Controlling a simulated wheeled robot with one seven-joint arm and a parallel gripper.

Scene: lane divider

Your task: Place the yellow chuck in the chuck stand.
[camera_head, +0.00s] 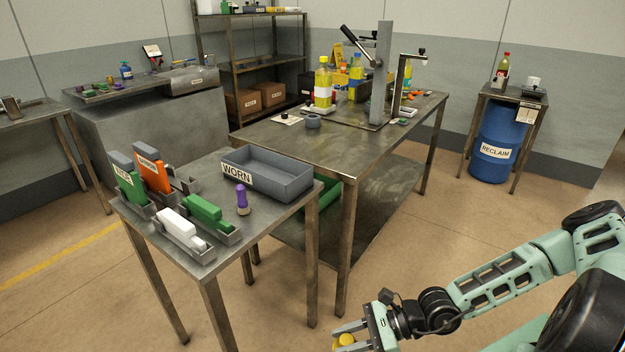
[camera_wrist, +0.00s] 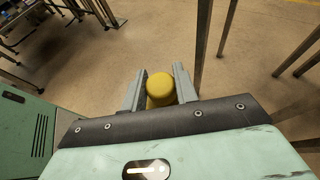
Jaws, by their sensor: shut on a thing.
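My gripper (camera_head: 349,337) is low at the bottom of the head view, in front of the work tables and clear of them. It is shut on the yellow chuck (camera_head: 344,341). In the wrist view the chuck (camera_wrist: 160,86) is a rounded yellow piece between the two grey fingers, over bare floor. A purple chuck-like piece (camera_head: 242,200) stands upright on the near table. Small coloured pieces (camera_head: 109,80) stand on the far left bench. I cannot tell for sure which thing is the chuck stand.
The near table (camera_head: 262,222) carries a grey WORN bin (camera_head: 275,189) and grey holders with green, orange and white blocks. The middle table (camera_head: 270,133) holds a press (camera_head: 379,80) and bottles. A blue RECLAIM drum (camera_head: 497,140) stands at right. Floor around my gripper is clear.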

